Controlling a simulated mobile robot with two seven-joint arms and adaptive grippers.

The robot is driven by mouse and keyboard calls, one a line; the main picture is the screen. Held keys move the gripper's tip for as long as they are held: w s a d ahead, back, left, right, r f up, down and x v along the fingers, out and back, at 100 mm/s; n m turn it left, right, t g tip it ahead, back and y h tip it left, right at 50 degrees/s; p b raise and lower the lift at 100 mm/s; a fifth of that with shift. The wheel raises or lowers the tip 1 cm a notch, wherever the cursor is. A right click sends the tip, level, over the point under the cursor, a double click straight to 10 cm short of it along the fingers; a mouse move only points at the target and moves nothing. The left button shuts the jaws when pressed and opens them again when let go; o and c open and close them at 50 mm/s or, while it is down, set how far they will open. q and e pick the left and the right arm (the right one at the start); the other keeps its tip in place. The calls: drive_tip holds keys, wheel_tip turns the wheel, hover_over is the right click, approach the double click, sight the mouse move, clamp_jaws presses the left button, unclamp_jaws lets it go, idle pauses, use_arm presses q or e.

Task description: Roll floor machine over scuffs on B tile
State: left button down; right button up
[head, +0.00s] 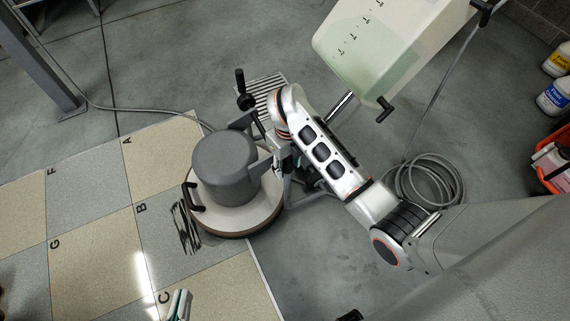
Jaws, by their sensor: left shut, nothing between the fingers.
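The floor machine (225,163), a grey motor housing on a round cream deck, stands at the right edge of the tile floor. Its deck covers part of the right side of the B tile (160,250), a grey tile. Dark streaky scuffs (184,230) show on that tile, just left of and below the deck. My right arm reaches in from the lower right. Its gripper (279,158) is at the machine's handle side; its fingers are too hidden to tell their state. My left gripper (180,304) shows only its fingertips at the bottom edge, shut and empty, apart from the machine.
A pale translucent tank (375,40) stands at the upper right. A coiled grey cable (430,180) lies right of my arm, and another cable crosses the upper left floor. Bottles (553,98) and a red crate (548,165) line the right edge. Tiles left of the scuffs are clear.

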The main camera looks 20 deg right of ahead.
drive_tip(key=shift+f, duration=0.4)
use_arm(q)
drive_tip(key=shift+s+d+f+n, duration=0.15)
drive_tip(key=shift+d+n, duration=0.25)
drive_tip(key=shift+d, duration=0.1)
use_arm(e)
drive_tip(key=shift+w+r, duration=0.1)
clamp_jaws()
use_arm(q)
drive_tip(key=shift+s+a+f, duration=0.15)
drive_tip(key=shift+f, duration=0.05)
use_arm(e)
drive_tip(key=shift+a, duration=0.1)
